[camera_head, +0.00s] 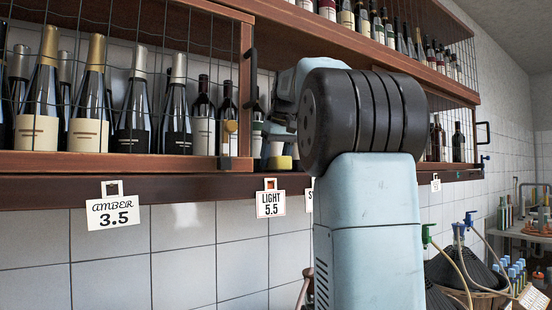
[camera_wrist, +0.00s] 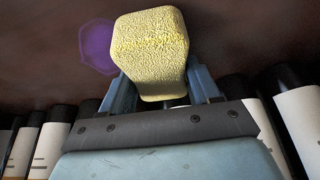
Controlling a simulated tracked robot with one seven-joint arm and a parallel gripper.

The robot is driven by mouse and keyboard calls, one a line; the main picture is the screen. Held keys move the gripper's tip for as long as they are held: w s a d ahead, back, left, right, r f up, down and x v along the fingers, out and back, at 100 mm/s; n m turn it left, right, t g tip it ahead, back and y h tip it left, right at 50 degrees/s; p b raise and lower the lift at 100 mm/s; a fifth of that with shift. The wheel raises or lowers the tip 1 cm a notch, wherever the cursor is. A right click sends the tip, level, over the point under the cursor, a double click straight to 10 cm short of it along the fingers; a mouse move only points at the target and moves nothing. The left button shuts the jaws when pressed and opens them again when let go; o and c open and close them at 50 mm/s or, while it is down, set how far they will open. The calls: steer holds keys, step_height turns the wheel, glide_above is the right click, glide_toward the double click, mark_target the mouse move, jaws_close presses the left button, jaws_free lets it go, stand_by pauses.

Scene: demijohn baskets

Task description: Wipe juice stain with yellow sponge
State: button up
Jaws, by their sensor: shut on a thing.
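The yellow sponge (camera_wrist: 150,48) is held between the two fingers of my gripper (camera_wrist: 162,88) in the wrist view. It also shows as a small yellow patch (camera_head: 280,162) at the shelf edge in the head view, partly hidden by my arm. A purple juice stain (camera_wrist: 96,46) lies on the dark brown wood surface, just left of the sponge in the wrist view. The sponge covers part of that area, so I cannot tell how far the stain runs behind it. The stain does not show in the head view.
Wine bottles (camera_head: 203,118) stand behind wire mesh on the shelf left of my gripper. Price tags (camera_head: 270,203) hang below the wooden ledge (camera_head: 170,188). Demijohns with hoses (camera_head: 470,262) stand at the lower right.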

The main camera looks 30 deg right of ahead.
steer(key=shift+f, duration=0.4)
steer(key=shift+d, duration=0.1)
steer(key=shift+d, duration=1.6)
steer(key=shift+w+d+f, duration=0.1)
steer(key=shift+d+f, duration=0.05)
steer(key=shift+d, duration=3.25)
steer(key=shift+a, duration=1.6)
steer(key=shift+a+f, duration=0.15)
steer(key=shift+a, duration=1.75)
